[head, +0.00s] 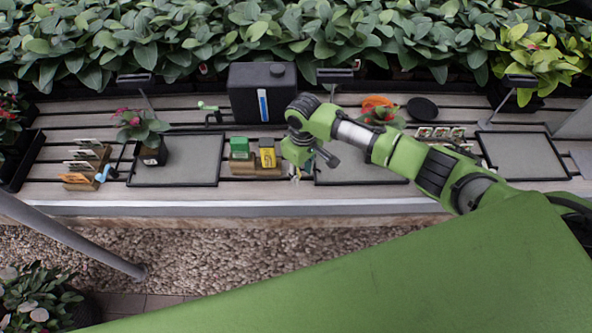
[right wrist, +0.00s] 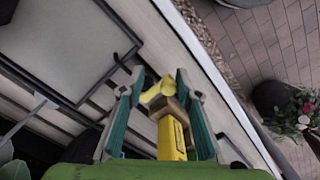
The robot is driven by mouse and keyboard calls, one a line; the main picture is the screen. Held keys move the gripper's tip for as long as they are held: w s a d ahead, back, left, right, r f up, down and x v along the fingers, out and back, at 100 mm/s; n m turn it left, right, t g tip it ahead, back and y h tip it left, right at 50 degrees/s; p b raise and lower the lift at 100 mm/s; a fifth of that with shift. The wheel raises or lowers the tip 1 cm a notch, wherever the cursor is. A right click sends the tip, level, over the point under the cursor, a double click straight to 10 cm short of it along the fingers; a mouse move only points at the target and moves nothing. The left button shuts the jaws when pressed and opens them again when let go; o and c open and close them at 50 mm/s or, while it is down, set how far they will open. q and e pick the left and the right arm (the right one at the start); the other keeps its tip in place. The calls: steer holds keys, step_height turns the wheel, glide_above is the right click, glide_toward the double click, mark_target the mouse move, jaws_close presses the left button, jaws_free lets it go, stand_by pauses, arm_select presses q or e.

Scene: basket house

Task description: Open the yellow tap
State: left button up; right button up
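The yellow tap (right wrist: 157,92) shows in the right wrist view as a rounded yellow piece at the end of a yellow body (right wrist: 171,139). The yellow unit (head: 267,157) also shows in the head view, on a wooden base beside a green one. My right gripper (right wrist: 160,80) has its two green fingers spread, one on each side of the tap. I cannot tell whether either finger touches it. In the head view the right gripper (head: 297,174) points down just right of the yellow unit, its fingertips partly hidden. My left gripper is not in view.
The green unit (head: 239,148) stands close left of the yellow one. A black canister (head: 262,92) stands behind them. Black-framed grey mats (head: 179,160) lie on both sides. The slatted bench's front edge (head: 200,208) is close in front.

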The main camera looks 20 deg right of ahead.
steer(key=shift+w+d+r, duration=0.1)
steer(key=shift+w+d, duration=0.35)
steer(key=shift+d, duration=0.3)
steer(key=shift+w+d+b, duration=0.15)
steer(key=shift+w+d, duration=0.2)
steer(key=shift+d, duration=0.3)
steer(key=shift+w+d+b, duration=0.15)
steer(key=shift+w+d, duration=0.2)
steer(key=shift+d, duration=0.25)
steer(key=shift+w+d+b, duration=0.15)
steer(key=shift+w+d, duration=0.2)
steer(key=shift+d, duration=0.3)
steer(key=shift+a, duration=0.1)
steer(key=shift+s+a+p, duration=0.2)
steer(key=shift+p, duration=0.35)
step_height(320, 180, up, 7)
steer(key=p, duration=0.7)
